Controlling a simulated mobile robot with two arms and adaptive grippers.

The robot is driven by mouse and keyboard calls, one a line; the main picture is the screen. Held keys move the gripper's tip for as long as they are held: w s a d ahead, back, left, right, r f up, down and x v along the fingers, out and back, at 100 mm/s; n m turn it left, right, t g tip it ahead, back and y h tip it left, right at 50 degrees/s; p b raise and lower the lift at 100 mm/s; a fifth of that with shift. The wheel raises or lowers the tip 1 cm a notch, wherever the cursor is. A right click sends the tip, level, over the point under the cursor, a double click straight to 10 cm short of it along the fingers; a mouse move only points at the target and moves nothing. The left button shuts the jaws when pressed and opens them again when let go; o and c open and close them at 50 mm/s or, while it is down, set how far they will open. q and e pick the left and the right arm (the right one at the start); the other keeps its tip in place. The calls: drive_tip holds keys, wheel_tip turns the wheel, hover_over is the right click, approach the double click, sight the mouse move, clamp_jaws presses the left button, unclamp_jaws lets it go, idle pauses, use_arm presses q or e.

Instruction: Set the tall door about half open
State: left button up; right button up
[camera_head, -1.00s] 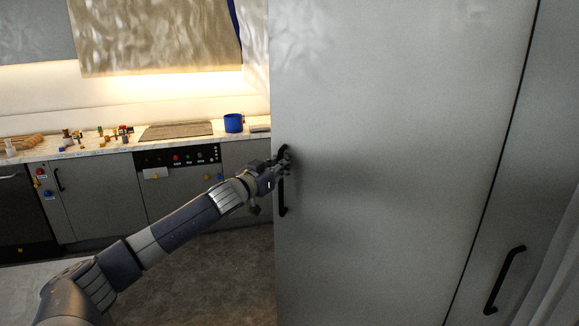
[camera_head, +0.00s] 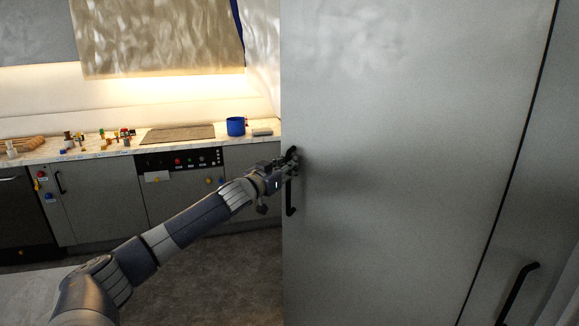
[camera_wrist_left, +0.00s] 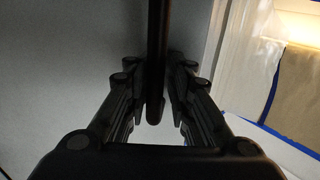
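The tall door (camera_head: 400,150) is a large grey panel filling the right half of the head view. Its black vertical bar handle (camera_head: 290,197) is near its left edge, and the handle also shows in the left wrist view (camera_wrist_left: 157,60). My left gripper (camera_head: 289,162) is at the upper part of this handle. In the left wrist view its two fingers (camera_wrist_left: 157,88) lie on either side of the bar and appear closed on it. I cannot tell whether the door stands slightly ajar. My right gripper is not in view.
A neighbouring grey panel with a black handle (camera_head: 516,294) stands at the right, past a dark seam. At the back left, a counter (camera_head: 75,153) holds a blue pot (camera_head: 236,126), a brown mat (camera_head: 177,133) and small coloured items. Floor (camera_head: 220,275) is clear below the left arm.

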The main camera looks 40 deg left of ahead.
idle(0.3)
use_arm(q)
drive_tip(key=shift+s+d, duration=0.15)
drive_tip(key=s+d, duration=0.1)
drive_tip(key=s, duration=1)
drive_tip(key=shift+s+d, duration=0.15)
drive_tip(key=shift+s, duration=0.2)
idle(0.8)
